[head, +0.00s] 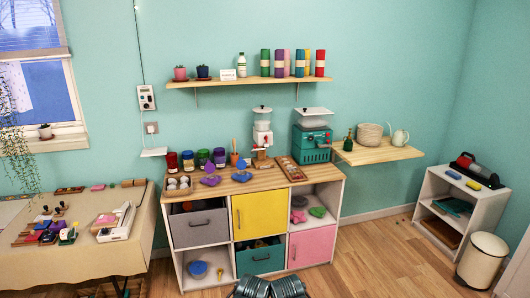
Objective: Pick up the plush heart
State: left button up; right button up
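I cannot clearly tell which thing is the plush heart. A small green, roughly heart-shaped item (317,212) lies in the open upper right cubby of the wooden-topped shelf unit (262,182). A mauve item (298,216) lies beside it to the left. Two dark ribbed parts of my own arms show at the bottom edge, in front of the unit. No gripper fingers are visible.
The unit holds a grey bin (199,226), yellow door (260,214), teal bin (259,258) and pink door (310,248). A cluttered table (75,262) stands left. A white shelf (459,205) and bin (482,260) stand right. Wood floor (385,262) between is clear.

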aim_at(241, 177)
jog(key=i+u, duration=0.1)
jog(key=i, duration=0.75)
jog(key=i+l+u, duration=0.1)
jog(key=i, duration=0.75)
jog(key=i+l+u, duration=0.25)
jog(key=i+u, duration=0.2)
jog(key=i, duration=0.15)
jog(key=i+l+u, duration=0.4)
jog(key=i+l, duration=0.1)
jog(key=i, duration=0.05)
